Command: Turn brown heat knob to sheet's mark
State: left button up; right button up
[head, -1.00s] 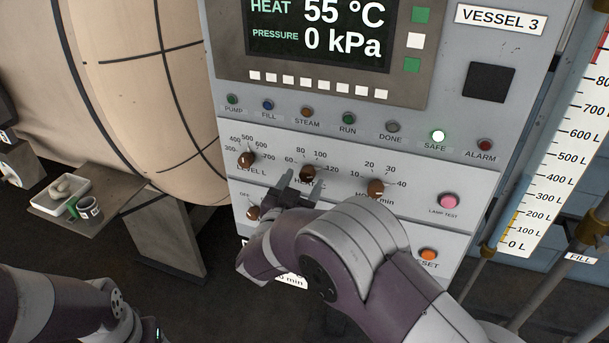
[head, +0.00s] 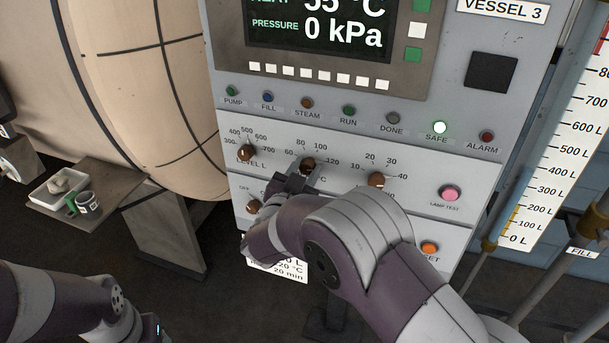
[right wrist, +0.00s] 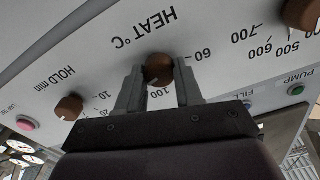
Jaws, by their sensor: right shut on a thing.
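The brown heat knob (head: 308,166) is the middle of the three upper knobs on the grey panel, below the scale with 60, 80, 100 and 120. In the right wrist view the heat knob (right wrist: 158,68) sits between my fingers, and the scale shows upside down. A pale line on it points toward the 80–100 side; the exact value is unclear. My right gripper (right wrist: 159,86) is shut on the knob. The white sheet (head: 283,270) hangs low on the panel, partly covered by my right arm; "20 °C" and "20 min" show, with leading characters possibly hidden.
The level knob (head: 246,152) is to the left and the hold knob (head: 376,180) to the right. Another knob (head: 254,206) sits below, close to my right wrist. A pink lamp test button (head: 449,193) and an orange button (head: 429,248) are farther right. The display reads 0 kPa.

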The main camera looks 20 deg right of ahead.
jog(key=o, duration=1)
jog(key=shift+o, duration=0.2)
jog(key=b+v, duration=0.1)
jog(key=v, duration=1.1)
jog(key=shift+s+a+b, duration=0.2)
jog(key=shift+s+b, duration=0.1)
jog(key=shift+b, duration=0.1)
